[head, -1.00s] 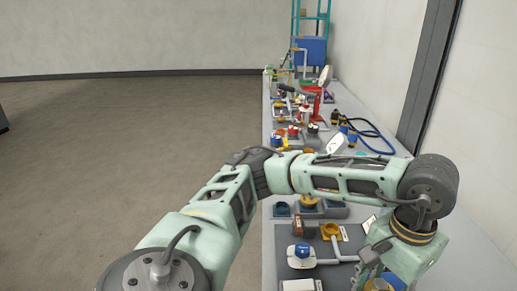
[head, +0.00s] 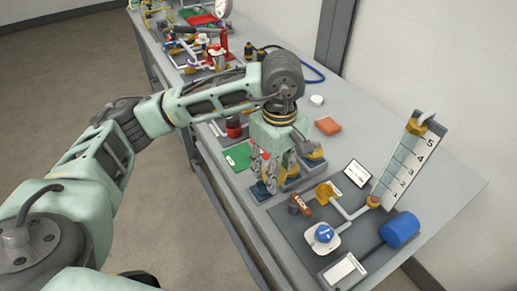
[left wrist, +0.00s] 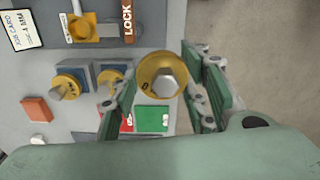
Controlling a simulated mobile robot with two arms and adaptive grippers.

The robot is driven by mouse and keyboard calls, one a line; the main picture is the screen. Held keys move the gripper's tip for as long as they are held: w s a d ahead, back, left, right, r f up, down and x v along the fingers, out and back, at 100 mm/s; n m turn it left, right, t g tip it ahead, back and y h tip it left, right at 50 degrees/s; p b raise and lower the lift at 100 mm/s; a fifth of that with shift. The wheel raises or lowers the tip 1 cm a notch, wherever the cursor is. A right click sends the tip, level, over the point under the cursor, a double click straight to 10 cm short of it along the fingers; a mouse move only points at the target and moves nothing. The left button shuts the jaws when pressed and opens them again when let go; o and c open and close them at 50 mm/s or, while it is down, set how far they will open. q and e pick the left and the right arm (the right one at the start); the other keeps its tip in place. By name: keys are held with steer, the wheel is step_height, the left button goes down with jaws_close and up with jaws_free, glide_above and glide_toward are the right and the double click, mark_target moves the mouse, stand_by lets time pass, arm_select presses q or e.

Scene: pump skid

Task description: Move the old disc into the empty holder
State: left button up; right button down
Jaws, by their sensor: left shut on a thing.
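My left gripper (head: 268,182) points down over the near edge of the bench, beside grey blocks. In the left wrist view my left gripper (left wrist: 162,90) is shut on a round gold disc (left wrist: 148,70) with a silver hex knob, one finger on each side. A dark blue holder (head: 261,191) shows at the fingertips in the head view; whether the disc touches it I cannot tell. My right gripper is not in view.
A green card (head: 238,156) is to the left. An orange block (head: 328,126) lies behind on bare bench.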

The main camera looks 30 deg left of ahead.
arm_select(q)
steer(key=n+p, duration=0.1)
steer(key=n, duration=0.2)
steer(key=w+n+p, duration=0.1)
steer(key=n, duration=0.1)
steer(key=w+n+p, duration=0.1)
steer(key=n, duration=0.2)
steer(key=shift+w+d+r+n, duration=0.15)
steer(key=shift+d+r+n, duration=0.05)
steer(key=shift+d+n, duration=0.1)
steer(key=a+f+n+p, duration=0.1)
steer(key=a+f+n, duration=0.1)
steer(key=n, duration=0.7)
steer(key=w+a+f+n+p, duration=0.1)
steer(key=f+n, duration=0.4)
steer(key=n, duration=0.5)
steer(key=w+a+f+n+p, duration=0.1)
steer(key=a+f+n+p, duration=0.2)
steer(key=n, duration=0.6)
steer(key=shift+w+f, duration=0.1)
steer(key=shift+f, duration=0.3)
steer(key=shift+r, duration=0.2)
